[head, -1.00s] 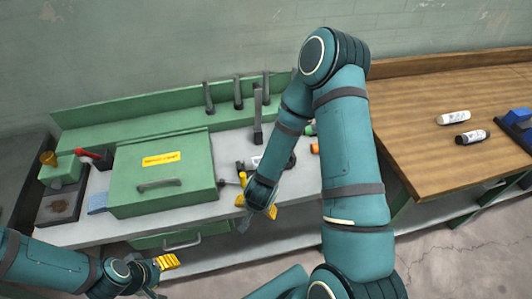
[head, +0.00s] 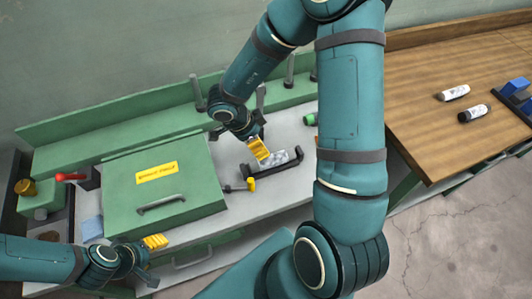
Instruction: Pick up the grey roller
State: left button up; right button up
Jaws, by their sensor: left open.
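A pale grey roller (head: 278,157) with dark markings lies on the grey bench top, beside a black bar-shaped tool. My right gripper (head: 259,149), with yellow finger pads, points down just left of the roller's upper end. The pads partly overlap it in the view, and I cannot tell whether they touch it or how far the jaws are apart. My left gripper (head: 153,256) is open and empty in front of the bench, below the green box.
A green box (head: 160,190) with a handle fills the bench's left part. The black tool (head: 273,171) lies right below the roller. Upright dark posts (head: 197,90) stand behind. Two labelled cylinders, one white (head: 454,92) and one black-and-white (head: 474,113), lie on the wooden table (head: 430,140).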

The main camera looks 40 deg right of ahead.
aim_at(270, 158)
jog(key=b+x, duration=0.1)
jog(key=x, duration=0.7)
jog(key=shift+a+b, duration=0.1)
jog(key=shift+b, duration=0.25)
jog(key=shift+b+x, duration=0.7)
jog(key=shift+x, duration=2.1)
jog(key=shift+s+a, duration=0.1)
jog(key=shift+a, duration=0.15)
jog(key=c, duration=1.4)
